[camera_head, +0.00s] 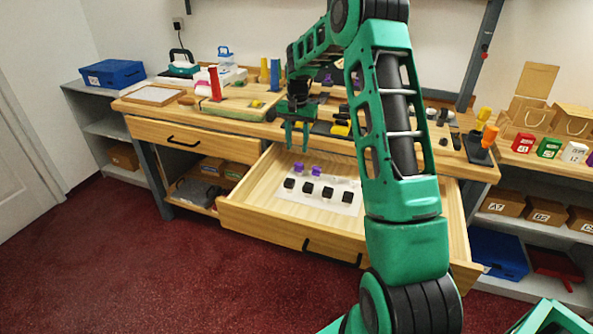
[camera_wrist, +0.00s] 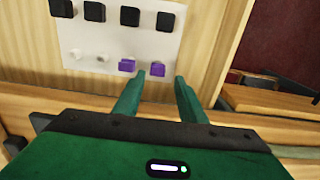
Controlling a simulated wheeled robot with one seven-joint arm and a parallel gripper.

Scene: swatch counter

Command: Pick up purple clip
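Two small purple clips sit side by side on a white sheet (camera_head: 335,206) in the open drawer. In the head view one purple clip (camera_head: 298,168) is at the left and the other purple clip (camera_head: 315,171) just right of it. In the wrist view they show as a purple clip (camera_wrist: 127,65) and a second purple clip (camera_wrist: 157,69). My gripper (camera_head: 297,147) points down over the back of the drawer, open and empty. In the wrist view its fingertips (camera_wrist: 159,75) are apart, with the second clip appearing between them. The gripper looks higher than the clips.
Several black clips (camera_head: 308,187) stand in a row on the sheet, nearer the drawer front (camera_head: 290,232). Two white pieces (camera_wrist: 103,57) sit beside the purple clips. The counter edge (camera_head: 230,115) is close behind my gripper. The drawer floor left of the sheet is bare.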

